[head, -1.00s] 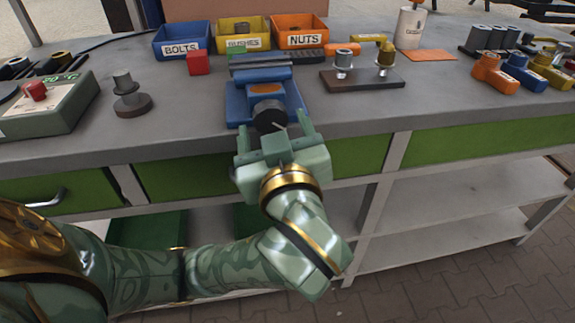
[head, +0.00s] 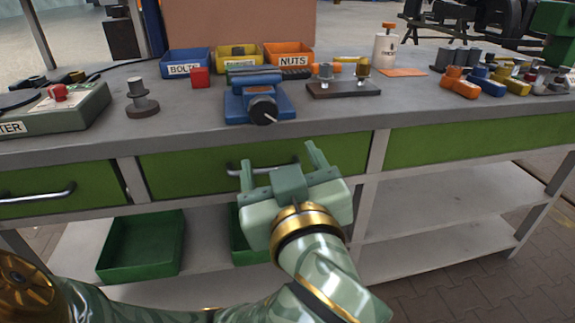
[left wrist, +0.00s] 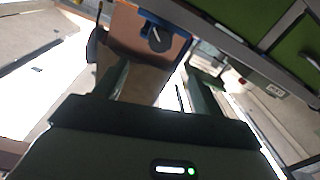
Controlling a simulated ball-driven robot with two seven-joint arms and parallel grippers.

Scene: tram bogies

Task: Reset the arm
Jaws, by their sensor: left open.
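My left gripper (head: 279,166) is open and empty in the head view. It is in front of the workbench's green middle drawer (head: 200,168), below the edge of the worktop. Its two fingers point up and away from me and stand apart, with nothing between them. The fingers also show in the left wrist view (left wrist: 157,85), spread apart, with a blue vise (left wrist: 155,38) beyond them. In the head view the blue vise (head: 240,101) with its dark round knob sits on the worktop, behind and above the gripper and apart from it. My right gripper is not in view.
Bins for bolts (head: 185,69), bushes and nuts (head: 290,62) stand at the back of the grey worktop (head: 180,125). A dark block with fittings (head: 343,90) is right of the vise. A drawer handle (head: 238,169) is close to the gripper. Green trays (head: 140,250) stand on the lower shelf.

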